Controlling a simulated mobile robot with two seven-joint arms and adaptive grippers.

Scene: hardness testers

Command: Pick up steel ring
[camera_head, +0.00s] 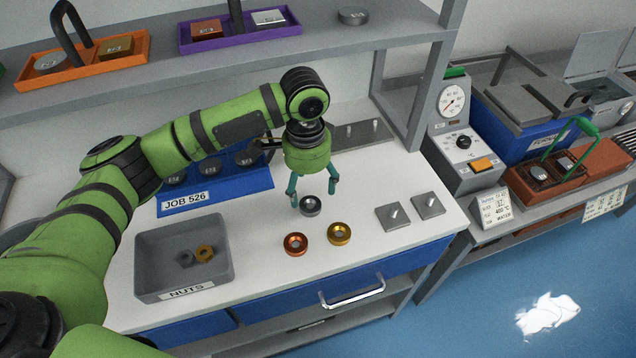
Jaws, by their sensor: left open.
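The steel ring (310,206) is a dark grey metal ring lying on the white worktop. A copper-coloured ring (295,243) and a brass-coloured ring (339,233) lie in front of it. My left gripper (313,200) points down over the steel ring with its two teal fingers apart. One finger shows on the ring's left and one on its right. The ring is not gripped; I cannot tell how far the fingertips are above the worktop. My right gripper is not in view.
A grey bin labelled NUTS (150,262) holds two nuts at the front left. A blue JOB 526 rack (215,196) stands behind it. Two square plates with pegs (390,217) lie to the right. A shelf (330,45) hangs above the worktop's back.

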